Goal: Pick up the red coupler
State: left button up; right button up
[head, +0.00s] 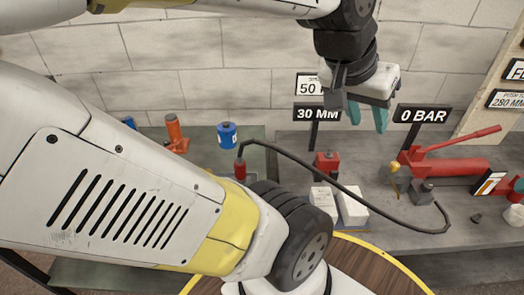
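A red coupler (240,169) sits at the left end of a black hose (300,160), upright at the grey bench's left part. My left gripper (367,117) hangs from the upper middle, with its teal fingers apart and nothing visible between them. It is to the right of the coupler and clear of it. The coupler's lower part is partly hidden by my large white and yellow arm link. My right gripper is not in view.
A red hand pump (450,167) stands on the right of the bench. A red block (327,163) and two white blocks (353,207) are in the middle. A blue can (227,135) and an orange jack (177,135) stand at the left. Signs reading 30 MM (317,114) and 0 BAR (423,115) rise behind.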

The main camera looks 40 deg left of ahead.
aim_at(240, 168)
jog(key=u, duration=1.85)
jog(key=j+z, duration=0.1)
jog(key=z, duration=2.4)
jog(key=u, duration=0.45)
jog(key=l+u, duration=0.15)
jog(key=u, duration=0.75)
jog(key=k+l+u, duration=0.1)
jog(key=u, duration=1.25)
jog(key=k+u, duration=0.15)
jog(key=u, duration=0.3)
